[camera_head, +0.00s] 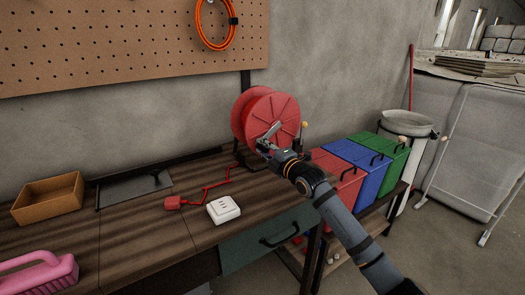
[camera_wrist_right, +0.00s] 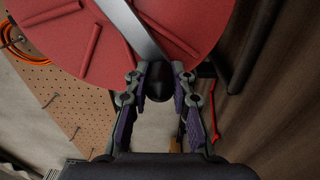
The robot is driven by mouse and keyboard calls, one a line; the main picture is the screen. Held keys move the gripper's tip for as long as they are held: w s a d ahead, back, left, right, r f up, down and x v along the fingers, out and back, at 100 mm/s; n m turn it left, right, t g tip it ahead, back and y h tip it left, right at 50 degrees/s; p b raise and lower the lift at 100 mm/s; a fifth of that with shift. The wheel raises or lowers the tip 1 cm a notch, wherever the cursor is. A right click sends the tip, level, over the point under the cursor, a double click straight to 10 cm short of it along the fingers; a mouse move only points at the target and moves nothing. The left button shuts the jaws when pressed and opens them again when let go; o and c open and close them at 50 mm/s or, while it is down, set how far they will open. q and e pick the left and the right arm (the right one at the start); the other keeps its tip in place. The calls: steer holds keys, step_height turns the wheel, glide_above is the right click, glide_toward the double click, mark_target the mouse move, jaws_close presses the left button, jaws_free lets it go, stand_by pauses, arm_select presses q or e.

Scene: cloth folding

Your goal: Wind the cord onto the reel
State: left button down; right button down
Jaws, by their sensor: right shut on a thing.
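The red reel (camera_head: 272,112) stands on a dark stand at the back right of the workbench (camera_head: 150,240). The red cord (camera_head: 207,189) trails loosely from below the reel across the bench to a red plug (camera_head: 172,203) near the white socket box (camera_head: 223,209). My right gripper (camera_head: 266,146) is at the front face of the reel. In the right wrist view its fingers (camera_wrist_right: 157,84) close around the dark knob of the grey crank (camera_wrist_right: 138,27), in front of the reel's red disc (camera_wrist_right: 75,40). My left gripper is out of view.
An open cardboard box (camera_head: 48,201), a dark flat tray (camera_head: 134,188) and a pink brush (camera_head: 38,274) are on the left. Red, blue (camera_head: 354,163) and green bins stand right of the reel, close to my right arm. A pegboard with an orange cable coil (camera_head: 215,25) hangs behind.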

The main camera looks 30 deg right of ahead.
mark_target(259, 117)
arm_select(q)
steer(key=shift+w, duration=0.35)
arm_select(e)
steer(key=shift+d+f, duration=0.2)
steer(key=shift+f, duration=0.2)
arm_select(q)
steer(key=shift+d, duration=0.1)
arm_select(e)
steer(key=c, duration=1.1)
jaws_free()
steer(key=shift+d, duration=0.15)
step_height(259, 117, up, 10)
steer(key=shift+r, duration=0.1)
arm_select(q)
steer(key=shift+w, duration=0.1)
